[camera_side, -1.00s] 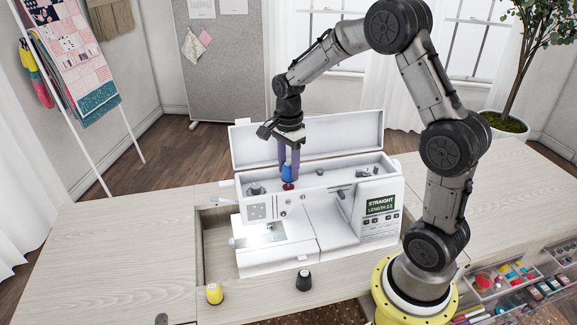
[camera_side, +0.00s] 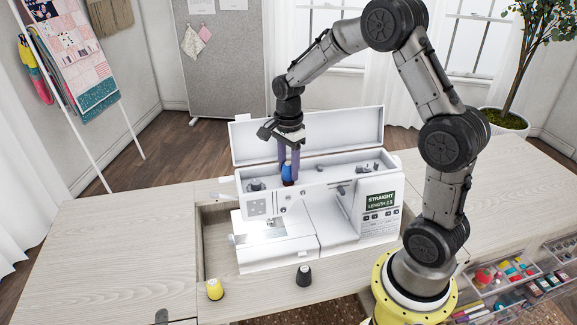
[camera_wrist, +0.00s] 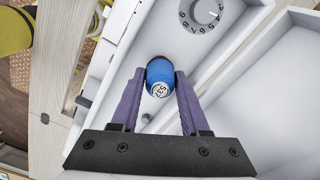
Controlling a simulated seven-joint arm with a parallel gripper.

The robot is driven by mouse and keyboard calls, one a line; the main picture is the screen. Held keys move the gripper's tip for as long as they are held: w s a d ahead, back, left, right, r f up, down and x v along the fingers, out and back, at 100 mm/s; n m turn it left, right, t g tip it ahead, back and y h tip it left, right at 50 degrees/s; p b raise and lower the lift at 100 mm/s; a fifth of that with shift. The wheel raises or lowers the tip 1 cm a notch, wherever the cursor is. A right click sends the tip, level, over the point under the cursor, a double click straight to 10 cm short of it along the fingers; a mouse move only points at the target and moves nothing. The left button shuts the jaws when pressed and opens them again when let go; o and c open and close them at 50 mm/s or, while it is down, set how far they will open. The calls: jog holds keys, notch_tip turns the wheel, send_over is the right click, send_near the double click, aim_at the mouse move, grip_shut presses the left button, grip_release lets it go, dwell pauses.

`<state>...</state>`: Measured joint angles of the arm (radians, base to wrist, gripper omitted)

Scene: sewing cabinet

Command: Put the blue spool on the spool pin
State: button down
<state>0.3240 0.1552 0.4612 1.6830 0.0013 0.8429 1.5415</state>
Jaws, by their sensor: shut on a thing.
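The blue spool (camera_side: 287,171) is between the purple fingers of my gripper (camera_side: 288,172), which is shut on it. A reddish-brown part (camera_wrist: 158,59) shows just beyond the spool. The spool pin is not clearly visible, so I cannot tell whether the spool is around it or above it.
The machine's raised lid (camera_side: 310,135) stands behind my gripper. A numbered dial (camera_wrist: 201,12) is near the spool. A yellow spool (camera_side: 214,289) and a black spool (camera_side: 304,276) stand on the front table edge. The table's left side (camera_side: 110,250) is clear.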

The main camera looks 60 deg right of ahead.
jog(key=shift+c, duration=1.6)
grip_release()
notch_tip(320, 180, up, 14)
jog(key=s+a+r+n+t, duration=0.3)
jog(key=s+a+r+n, duration=0.3)
jog(key=s+a+r, duration=0.35)
jog(key=s+a+f+n+t, duration=0.2)
jog(key=s+a+f+n, duration=0.1)
jog(key=s+f+n, duration=0.5)
jog(key=s+n, duration=0.3)
jog(key=n, duration=0.4)
jog(key=shift+s+f+t, duration=0.25)
jog(key=shift+f+t, duration=0.05)
jog(key=shift+f, duration=0.1)
